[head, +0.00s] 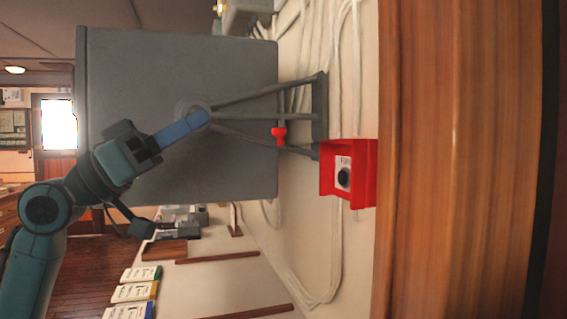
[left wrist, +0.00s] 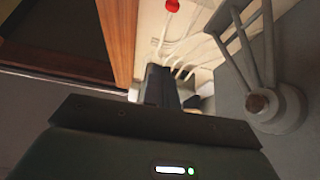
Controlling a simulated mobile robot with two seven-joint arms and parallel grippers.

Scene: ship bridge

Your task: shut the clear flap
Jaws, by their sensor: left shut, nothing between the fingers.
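A red box (head: 364,185) with a white plate and a round black button (head: 343,177) is at the centre right of the head view, beside the wooden panel. I cannot make out a clear flap on it, so I cannot tell how the flap stands. My left gripper (head: 204,118) is shut and empty. It appears in front of the large grey cabinet, to the left of the red box and apart from it. Its dark fingers also show in the left wrist view (left wrist: 160,86). My right gripper is in neither view.
A grey cabinet (head: 235,75) fills the upper middle. Grey rods (head: 262,93) run from a round hub to a dark bar, between my gripper and the box. A small red knob (head: 279,136) is among them. Pale cables (head: 337,240) line the wall. A wooden panel (head: 460,160) stands right.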

